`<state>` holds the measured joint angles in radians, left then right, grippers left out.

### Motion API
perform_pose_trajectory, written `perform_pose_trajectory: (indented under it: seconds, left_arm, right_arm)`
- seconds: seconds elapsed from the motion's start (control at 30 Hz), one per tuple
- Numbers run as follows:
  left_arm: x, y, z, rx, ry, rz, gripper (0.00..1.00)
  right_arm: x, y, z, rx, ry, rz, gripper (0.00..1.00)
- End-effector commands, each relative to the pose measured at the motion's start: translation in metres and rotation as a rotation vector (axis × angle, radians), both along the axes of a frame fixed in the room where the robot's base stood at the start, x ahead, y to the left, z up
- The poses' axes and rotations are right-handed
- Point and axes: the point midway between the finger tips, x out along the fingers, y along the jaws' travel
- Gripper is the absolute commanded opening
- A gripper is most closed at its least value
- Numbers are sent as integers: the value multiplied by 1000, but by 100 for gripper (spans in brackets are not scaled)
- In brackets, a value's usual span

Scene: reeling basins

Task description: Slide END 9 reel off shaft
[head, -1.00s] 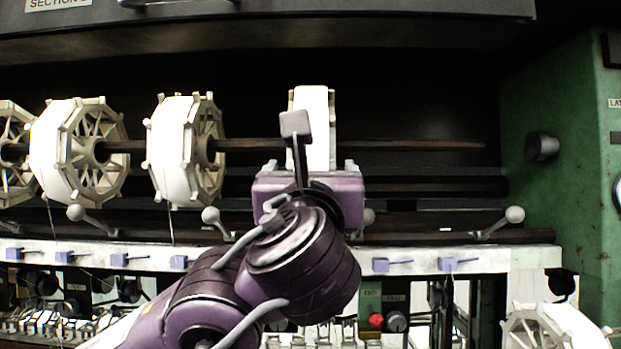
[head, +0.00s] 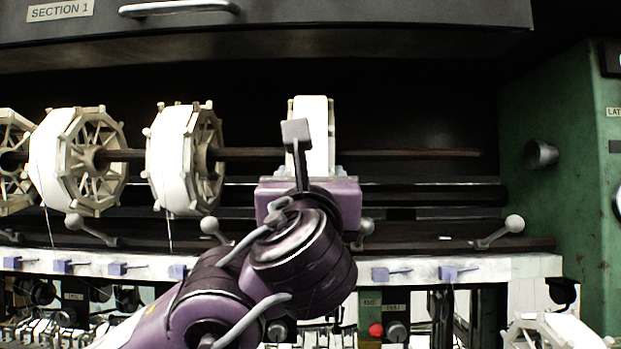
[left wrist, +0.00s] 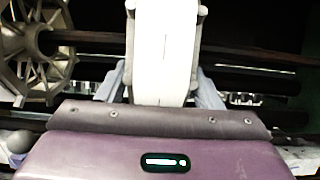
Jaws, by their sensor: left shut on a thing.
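The END 9 reel is most likely the white reel (head: 319,130) my left gripper holds, seen nearly edge-on; no label on it is readable. It also shows in the left wrist view (left wrist: 165,45). It is around the dark shaft (head: 420,154), whose bare end extends to its right. My left gripper (left wrist: 160,88) is shut on this reel, with a finger at each side of its rim. In the head view the gripper body (head: 308,200) hides the reel's lower part. My right gripper is not in view.
Other white reels (head: 182,160) sit on the shaft to the left, with a gap before the held one. A green housing (head: 570,180) stands at the right, beyond the shaft's end. Ball-ended levers (head: 514,223) line the rail below. Another reel (head: 560,333) shows at bottom right.

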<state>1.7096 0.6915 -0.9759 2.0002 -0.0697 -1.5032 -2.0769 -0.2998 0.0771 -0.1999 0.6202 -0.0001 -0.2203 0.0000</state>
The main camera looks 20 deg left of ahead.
Motion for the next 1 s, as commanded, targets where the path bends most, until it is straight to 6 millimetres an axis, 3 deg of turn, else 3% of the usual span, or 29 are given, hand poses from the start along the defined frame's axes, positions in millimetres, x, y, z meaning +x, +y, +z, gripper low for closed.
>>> perform_pose_trajectory:
  seconds: [1.0]
  left_arm:
    - [0,0,9,0,-1,-1,33]
  right_arm:
    - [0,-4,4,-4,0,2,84]
